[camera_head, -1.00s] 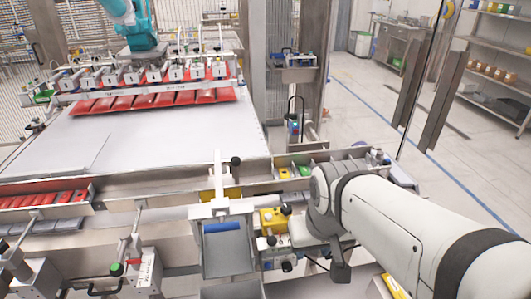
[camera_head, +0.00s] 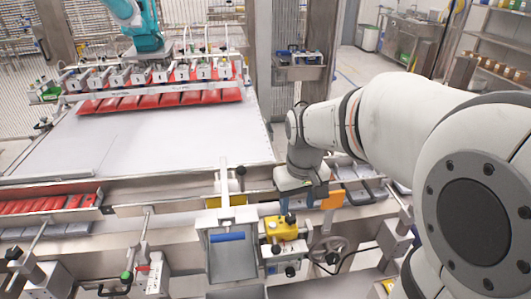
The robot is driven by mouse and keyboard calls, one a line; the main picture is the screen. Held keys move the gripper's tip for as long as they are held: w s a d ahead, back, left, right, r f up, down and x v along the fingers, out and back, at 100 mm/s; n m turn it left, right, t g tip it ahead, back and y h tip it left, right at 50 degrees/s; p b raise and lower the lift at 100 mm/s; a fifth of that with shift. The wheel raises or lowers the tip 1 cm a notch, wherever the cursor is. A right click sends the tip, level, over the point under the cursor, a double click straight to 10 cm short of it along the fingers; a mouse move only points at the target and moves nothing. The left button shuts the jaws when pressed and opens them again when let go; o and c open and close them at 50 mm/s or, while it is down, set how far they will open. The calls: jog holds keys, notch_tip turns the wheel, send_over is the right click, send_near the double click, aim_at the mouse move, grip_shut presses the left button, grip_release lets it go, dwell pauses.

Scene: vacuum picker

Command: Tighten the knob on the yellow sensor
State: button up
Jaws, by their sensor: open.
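The yellow sensor (camera_head: 283,229) is a small yellow block on the machine's front rail, right of the grey tray with a blue strip. A black knob (camera_head: 290,217) shows at its top, and other dark knobs show below it. My gripper (camera_head: 291,203) points down just above and behind the sensor. It is open, but its fingertips are small and partly hidden by my wrist. I cannot tell whether they touch the knob or stand apart from it.
The grey tray (camera_head: 231,262) stands close left of the sensor, with a white upright bracket (camera_head: 224,183) behind it. A handwheel (camera_head: 328,250) is close on the right. An orange plate (camera_head: 333,199) sits beside my wrist. The white conveyor (camera_head: 165,145) behind is mostly clear.

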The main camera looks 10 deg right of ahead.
aim_at(291, 216)
jog(key=w+p, duration=0.1)
jog(key=w, duration=0.2)
jog(key=shift+w+n+g, duration=0.3)
jog(key=shift+w+g, duration=0.05)
jog(key=shift+g, duration=0.05)
notch_tip(291, 216, down, 8)
jog(key=shift+r+p, duration=0.1)
jog(key=shift+p, duration=0.3)
jog(key=c, duration=1)
jog(key=shift+o, duration=0.2)
jog(key=shift+m+b, duration=0.45)
jog(key=shift+m, duration=0.85)
jog(key=o, duration=1)
jog(key=shift+c, duration=0.2)
